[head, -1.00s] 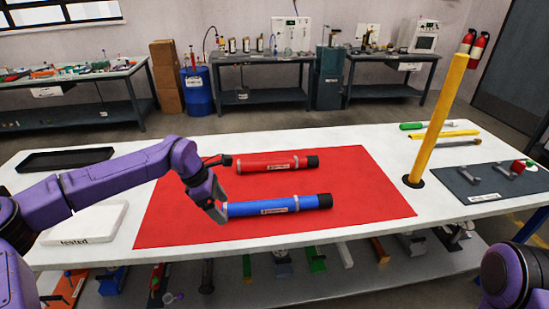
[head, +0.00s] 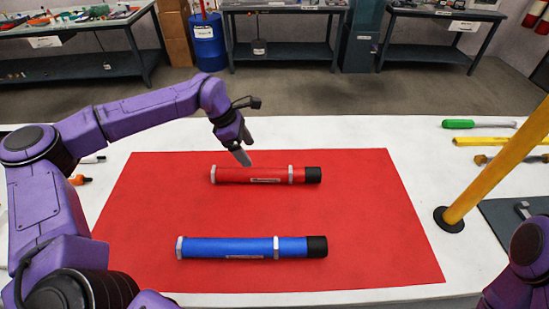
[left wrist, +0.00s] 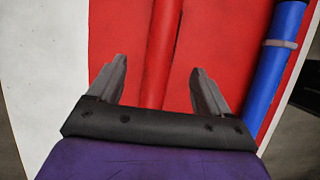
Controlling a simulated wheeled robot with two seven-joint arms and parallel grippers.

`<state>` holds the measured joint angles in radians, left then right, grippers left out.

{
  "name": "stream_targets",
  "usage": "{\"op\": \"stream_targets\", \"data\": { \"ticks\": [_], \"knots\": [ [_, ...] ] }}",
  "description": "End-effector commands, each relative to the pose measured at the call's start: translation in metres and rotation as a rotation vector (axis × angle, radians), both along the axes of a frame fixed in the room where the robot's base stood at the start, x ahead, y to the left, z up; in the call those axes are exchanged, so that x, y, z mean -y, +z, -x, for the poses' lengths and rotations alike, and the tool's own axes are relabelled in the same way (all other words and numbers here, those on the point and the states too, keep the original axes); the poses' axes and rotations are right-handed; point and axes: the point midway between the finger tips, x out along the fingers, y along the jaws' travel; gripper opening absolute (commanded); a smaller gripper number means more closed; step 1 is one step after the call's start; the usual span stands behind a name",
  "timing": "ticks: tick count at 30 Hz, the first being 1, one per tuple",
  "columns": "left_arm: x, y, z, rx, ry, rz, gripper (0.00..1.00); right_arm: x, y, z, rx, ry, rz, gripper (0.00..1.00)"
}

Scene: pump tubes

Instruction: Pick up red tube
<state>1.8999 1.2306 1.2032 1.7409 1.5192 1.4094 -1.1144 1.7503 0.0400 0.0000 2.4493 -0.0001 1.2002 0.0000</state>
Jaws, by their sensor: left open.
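The red tube (head: 250,174) lies on the red mat (head: 140,215), with metal rings and a black cap at its right end. The blue tube (head: 228,247) lies parallel to it, nearer to me. My left gripper (head: 243,156) hangs just above the red tube's middle. In the left wrist view, its two fingers (left wrist: 158,85) are open and apart, with the red tube (left wrist: 162,50) running between them, clear of both. The blue tube (left wrist: 280,50) is off to the right there. My right gripper is out of the frames; only my right arm shows at the lower right.
A yellow post (head: 495,172) stands in a black base at the right of the white table (head: 405,140). A green-handled tool (head: 472,124) and a yellow bar (head: 495,141) lie at the back right. The mat around the tubes is clear.

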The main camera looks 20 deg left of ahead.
Motion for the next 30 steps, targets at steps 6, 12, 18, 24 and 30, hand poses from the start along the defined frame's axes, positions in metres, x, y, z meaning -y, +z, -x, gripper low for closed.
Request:
{"op": "stream_targets", "data": {
  "ticks": [6, 12, 18, 24, 30],
  "knots": [
    [0.01, -0.024, -0.003, -0.007, -0.004, 0.0, 0.79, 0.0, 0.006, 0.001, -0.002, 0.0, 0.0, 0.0],
    [0.023, -0.049, -0.01, -0.003, -0.009, 0.0, 0.79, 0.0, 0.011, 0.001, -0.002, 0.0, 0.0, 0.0],
    [0.036, -0.079, -0.012, -0.006, -0.01, -0.001, 0.79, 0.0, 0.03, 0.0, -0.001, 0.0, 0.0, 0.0],
    [0.041, -0.098, -0.015, -0.001, -0.006, -0.001, 0.79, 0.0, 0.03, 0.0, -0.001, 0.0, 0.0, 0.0],
    [0.041, -0.098, -0.015, 0.0, -0.006, 0.0, 0.63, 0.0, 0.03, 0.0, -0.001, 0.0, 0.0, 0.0]
  ]
}}
